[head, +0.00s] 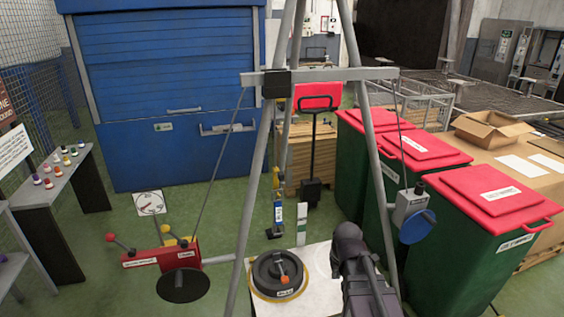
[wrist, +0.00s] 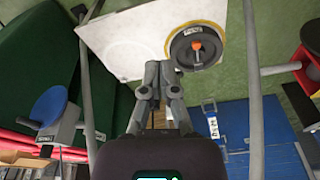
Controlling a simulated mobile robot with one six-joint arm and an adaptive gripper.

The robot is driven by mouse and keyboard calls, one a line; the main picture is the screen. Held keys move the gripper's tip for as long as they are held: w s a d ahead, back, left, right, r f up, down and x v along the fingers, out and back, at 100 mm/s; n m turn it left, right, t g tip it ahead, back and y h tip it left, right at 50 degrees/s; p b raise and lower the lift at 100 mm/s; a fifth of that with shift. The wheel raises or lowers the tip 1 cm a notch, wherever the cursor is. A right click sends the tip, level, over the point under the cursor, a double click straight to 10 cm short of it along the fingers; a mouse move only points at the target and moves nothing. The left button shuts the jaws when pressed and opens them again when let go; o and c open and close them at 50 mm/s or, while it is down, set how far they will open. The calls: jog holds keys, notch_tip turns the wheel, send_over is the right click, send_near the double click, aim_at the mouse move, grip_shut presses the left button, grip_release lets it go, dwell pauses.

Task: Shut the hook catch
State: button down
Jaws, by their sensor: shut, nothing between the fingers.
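I cannot tell for certain which part is the hook catch. A dark round turntable (head: 264,280) with a label and an orange-tipped part (head: 284,280) on top sits on a white board (head: 318,262) under a grey tripod. It also shows in the wrist view, the disc (wrist: 178,48) with its orange part (wrist: 196,45). My gripper (wrist: 159,66) is shut and empty, its fingertips just left of the disc in the wrist view; contact cannot be told. In the head view my dark arm stands right of the turntable and the fingertips are not clear. A labelled blue-and-yellow piece (head: 278,212) hangs behind.
A beam (head: 340,75) crosses the tripod legs (head: 252,190). A red box with levers (head: 180,254) is at left, a grey box with a blue disc (head: 410,208) at right. Green bins with red lids (head: 486,230) crowd the right.

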jog(key=w+a+r+n+t+p, duration=0.1)
jog(key=w+a+r+p, duration=0.4)
jog(key=r, duration=0.5)
jog(key=w+a+r+n+t+y+p, duration=0.1)
jog(key=w+a+r+t+p, duration=0.2)
jog(key=w+r+p, duration=0.6)
jog(key=w+a+r+t+y+p, duration=0.1)
jog(key=w+a+r+t+p, duration=0.1)
jog(key=w+a+r+p, duration=0.5)
notch_tip(320, 180, up, 4)
jog(key=w+p, duration=0.2)
jog(key=shift+w+a+f+n+t, duration=0.2)
jog(key=shift+w+n+t, duration=0.1)
jog(key=shift+w+n, duration=0.1)
jog(key=shift+f, duration=0.15)
jog(key=b, duration=0.7)
send_over(281, 175)
notch_tip(281, 175, down, 8)
jog(key=shift+w+d+r, duration=0.15)
jog(key=shift+r, duration=0.1)
jog(key=shift+f+b, duration=0.3)
jog(key=shift+b, duration=0.2)
jog(key=shift+f+b, duration=1.35)
jog(key=shift+b, duration=0.05)
jog(key=shift+s+f, duration=0.1)
jog(key=shift+s, duration=0.15)
